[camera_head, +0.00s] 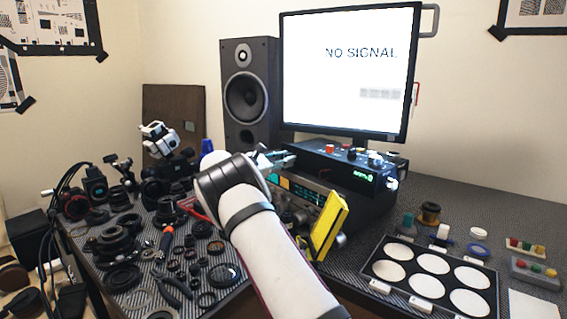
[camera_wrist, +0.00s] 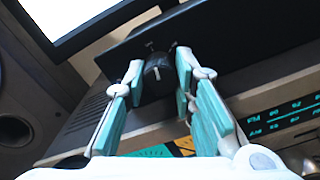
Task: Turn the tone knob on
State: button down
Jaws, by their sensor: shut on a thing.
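A black knob (camera_wrist: 157,70) with a pale pointer mark stands out from a dark panel in the wrist view. My gripper (camera_wrist: 158,75) has one teal-padded finger on each side of this knob and is shut on it. I cannot read a label to confirm that it is the tone knob. In the head view my gripper (camera_head: 284,160) is at the left end of a black control box (camera_head: 330,166) with a green display. The held knob cannot be made out there behind the fingers.
A receiver (camera_wrist: 262,122) with a lit cyan display sits below the panel. A monitor (camera_head: 345,70) reading NO SIGNAL and a speaker (camera_head: 248,90) stand behind. A yellow object (camera_head: 328,222) is close to my arm. Lens parts crowd the left; a tray (camera_head: 432,299) lies right.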

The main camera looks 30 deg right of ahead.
jog(key=m+b, duration=0.3)
jog(key=m, duration=0.2)
jog(key=shift+f+b, duration=0.1)
jog(key=shift+b, duration=0.3)
jog(key=shift+m+b, duration=1.55)
jog(key=shift+m, duration=0.75)
jog(key=c, duration=1.3)
grip_release()
jog(key=shift+c, duration=0.2)
